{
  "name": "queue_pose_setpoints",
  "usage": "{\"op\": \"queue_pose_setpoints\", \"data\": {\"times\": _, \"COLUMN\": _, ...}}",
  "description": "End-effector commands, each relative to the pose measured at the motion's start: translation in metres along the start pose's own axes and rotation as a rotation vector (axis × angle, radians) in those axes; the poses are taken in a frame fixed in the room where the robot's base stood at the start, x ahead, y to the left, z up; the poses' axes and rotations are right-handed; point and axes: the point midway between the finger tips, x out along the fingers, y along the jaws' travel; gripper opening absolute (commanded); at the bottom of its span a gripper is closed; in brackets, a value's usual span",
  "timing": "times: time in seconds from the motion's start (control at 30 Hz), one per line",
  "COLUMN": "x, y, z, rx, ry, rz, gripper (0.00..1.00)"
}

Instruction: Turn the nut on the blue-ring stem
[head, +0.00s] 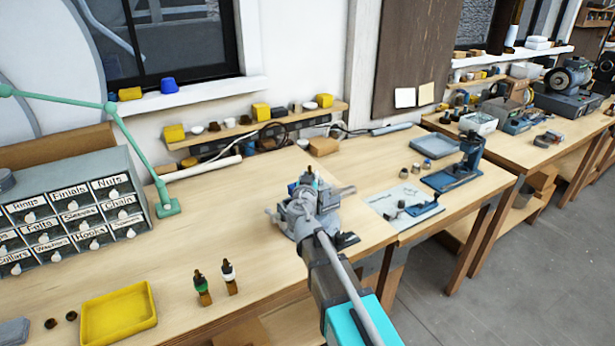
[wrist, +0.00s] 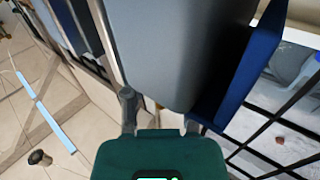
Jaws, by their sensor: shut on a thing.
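My arm reaches up from the bottom of the head view to a grey vise-like fixture (head: 283,220) at the bench's front edge. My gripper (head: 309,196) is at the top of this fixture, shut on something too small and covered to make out. A small dark upright piece shows at the fixture's top. I cannot make out a blue ring, the stem or its nut. In the wrist view, dark finger parts of my gripper (wrist: 158,116) show above its green housing, and their tips and what they hold are hidden.
Two small dark bottles (head: 202,289) and a yellow tray (head: 118,314) stand at front left. A labelled drawer cabinet (head: 75,215) and green lamp arm (head: 140,150) are further left. A blue press-like tool (head: 455,175) stands at right. Bare bench lies between cabinet and fixture.

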Motion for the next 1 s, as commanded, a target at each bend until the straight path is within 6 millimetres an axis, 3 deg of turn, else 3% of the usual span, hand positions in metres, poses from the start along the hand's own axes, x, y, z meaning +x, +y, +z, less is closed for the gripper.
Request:
{"op": "queue_pose_setpoints", "data": {"times": 0.5, "x": -0.0002, "y": -0.0011, "z": -0.0008, "rx": -0.003, "ry": 0.002, "rz": 0.017, "gripper": 0.00}}
{"op": "queue_pose_setpoints", "data": {"times": 0.53, "x": -0.0002, "y": -0.0012, "z": -0.0008, "rx": -0.003, "ry": 0.002, "rz": 0.017, "gripper": 0.40}}
{"op": "queue_pose_setpoints", "data": {"times": 0.7, "x": -0.0001, "y": -0.0007, "z": -0.0006, "rx": -0.002, "ry": 0.001, "rz": 0.017, "gripper": 0.71}}
{"op": "queue_pose_setpoints", "data": {"times": 1.0, "x": 0.0000, "y": 0.0000, "z": -0.0003, "rx": -0.001, "ry": 0.001, "rz": 0.019, "gripper": 0.73}}
